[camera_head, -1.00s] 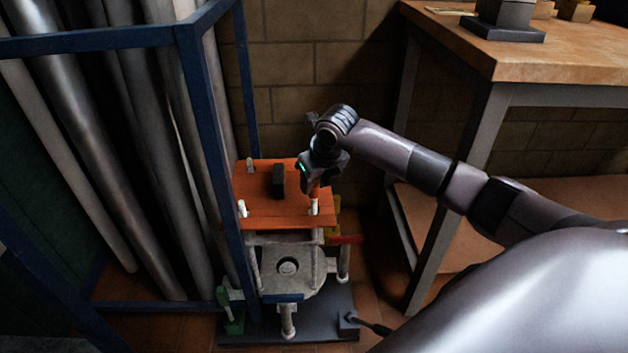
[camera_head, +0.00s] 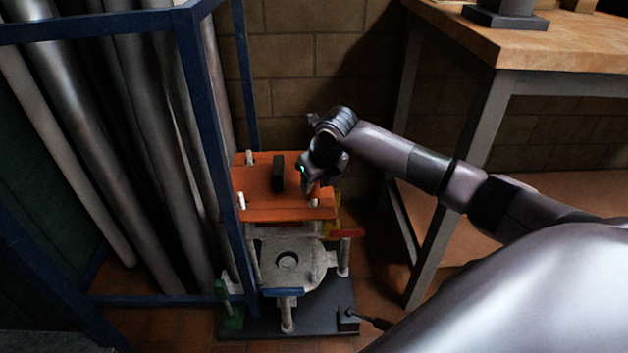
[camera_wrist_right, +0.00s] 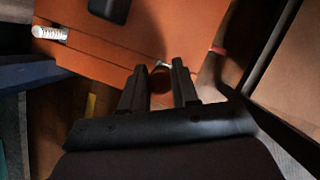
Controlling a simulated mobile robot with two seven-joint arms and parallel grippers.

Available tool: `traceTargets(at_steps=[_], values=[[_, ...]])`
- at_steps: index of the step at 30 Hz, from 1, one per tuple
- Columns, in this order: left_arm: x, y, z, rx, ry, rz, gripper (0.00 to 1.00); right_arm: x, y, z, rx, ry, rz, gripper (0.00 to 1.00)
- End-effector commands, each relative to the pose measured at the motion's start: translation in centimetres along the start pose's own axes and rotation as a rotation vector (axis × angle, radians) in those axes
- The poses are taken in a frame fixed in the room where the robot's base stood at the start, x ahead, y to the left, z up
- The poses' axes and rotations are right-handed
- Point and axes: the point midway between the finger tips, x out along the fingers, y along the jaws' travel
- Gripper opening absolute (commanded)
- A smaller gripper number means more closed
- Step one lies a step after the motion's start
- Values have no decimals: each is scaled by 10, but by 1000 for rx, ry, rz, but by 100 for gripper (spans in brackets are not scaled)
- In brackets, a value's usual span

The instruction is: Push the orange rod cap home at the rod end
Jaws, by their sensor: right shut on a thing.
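The orange rod cap (camera_wrist_right: 160,84) shows as a dark orange shape between the fingers in the right wrist view. My right gripper (camera_wrist_right: 159,68) is shut on it, and the gripper also shows in the head view (camera_head: 314,188). It is above the near right corner of the orange plate (camera_head: 264,203). A pale rod end (camera_head: 314,201) shows just below the fingers, and a bit of it shows near the fingertips in the wrist view. I cannot tell whether the cap touches the rod end or how far it sits on it. My left gripper is not in view.
Other pale rod ends (camera_head: 241,201) stick up through the plate, and a black block (camera_head: 278,172) stands on it. A grey flange (camera_head: 287,260) is below. A blue rack (camera_head: 203,120) with pipes is close on the left; a wooden bench (camera_head: 560,45) is on the right.

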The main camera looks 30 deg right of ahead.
Motion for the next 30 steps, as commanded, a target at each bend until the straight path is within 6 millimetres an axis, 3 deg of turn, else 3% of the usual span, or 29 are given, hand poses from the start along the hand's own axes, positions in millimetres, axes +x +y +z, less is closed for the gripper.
traceTargets(at_steps=[14,15,18,30], values=[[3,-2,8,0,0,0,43,12,0,-5,0,0,0,1],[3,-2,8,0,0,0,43,12,0,-5,0,0,0,33],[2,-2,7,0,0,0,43,11,0,-5,0,0,0,59],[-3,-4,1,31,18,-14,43,11,0,-5,0,0,0,59]])
